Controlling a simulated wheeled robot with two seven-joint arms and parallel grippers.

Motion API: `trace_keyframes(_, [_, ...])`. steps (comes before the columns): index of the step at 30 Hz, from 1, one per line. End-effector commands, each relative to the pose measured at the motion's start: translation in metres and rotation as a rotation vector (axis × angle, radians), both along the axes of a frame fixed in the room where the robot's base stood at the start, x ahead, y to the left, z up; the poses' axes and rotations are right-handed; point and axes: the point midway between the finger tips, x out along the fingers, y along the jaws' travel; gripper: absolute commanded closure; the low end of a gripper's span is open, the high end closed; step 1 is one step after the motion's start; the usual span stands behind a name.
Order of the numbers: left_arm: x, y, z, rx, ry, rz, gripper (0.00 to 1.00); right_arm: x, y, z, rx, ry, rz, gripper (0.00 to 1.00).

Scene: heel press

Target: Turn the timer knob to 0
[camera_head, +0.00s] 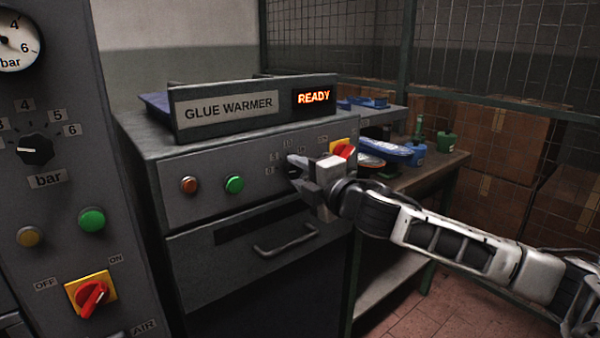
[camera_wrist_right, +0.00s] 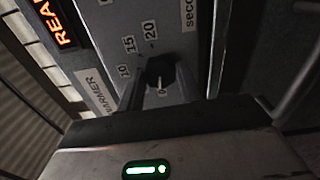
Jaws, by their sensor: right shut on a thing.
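The timer knob (camera_wrist_right: 158,72) is a dark knob on a grey panel, seen in the right wrist view between my fingers. The numbers 10, 15 and 20 and part of the word "seconds" are printed around it. My right gripper (camera_head: 296,168) is at the front panel of the glue warmer (camera_head: 205,160), shut on the knob. In the head view the gripper hides the knob, and only parts of its scale show. My left gripper is not in view.
A control cabinet (camera_head: 60,130) stands left. A workbench (camera_head: 430,165) with containers is right.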

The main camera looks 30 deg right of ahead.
Motion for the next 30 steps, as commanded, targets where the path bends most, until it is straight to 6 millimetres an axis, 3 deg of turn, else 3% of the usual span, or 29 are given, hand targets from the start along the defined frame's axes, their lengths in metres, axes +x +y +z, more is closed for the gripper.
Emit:
trace_keyframes(5, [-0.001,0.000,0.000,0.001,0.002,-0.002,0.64,0.000,0.000,-0.001,-0.004,0.002,0.000,0.88])
trace_keyframes(6, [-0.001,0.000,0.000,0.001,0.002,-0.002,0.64,0.000,0.000,-0.001,-0.004,0.002,0.000,0.62])
trace_keyframes(8, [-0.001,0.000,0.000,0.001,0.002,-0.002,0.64,0.000,0.000,-0.001,-0.004,0.002,0.000,0.46])
trace_keyframes(9, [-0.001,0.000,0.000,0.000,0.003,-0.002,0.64,0.000,0.000,-0.001,-0.004,0.001,0.000,0.43])
trace_keyframes(20, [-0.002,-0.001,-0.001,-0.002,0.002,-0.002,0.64,-0.005,-0.002,-0.002,-0.002,0.003,-0.002,0.43])
trace_keyframes(30, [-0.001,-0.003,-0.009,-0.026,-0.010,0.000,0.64,-0.044,-0.005,-0.006,-0.006,0.006,-0.002,0.43])
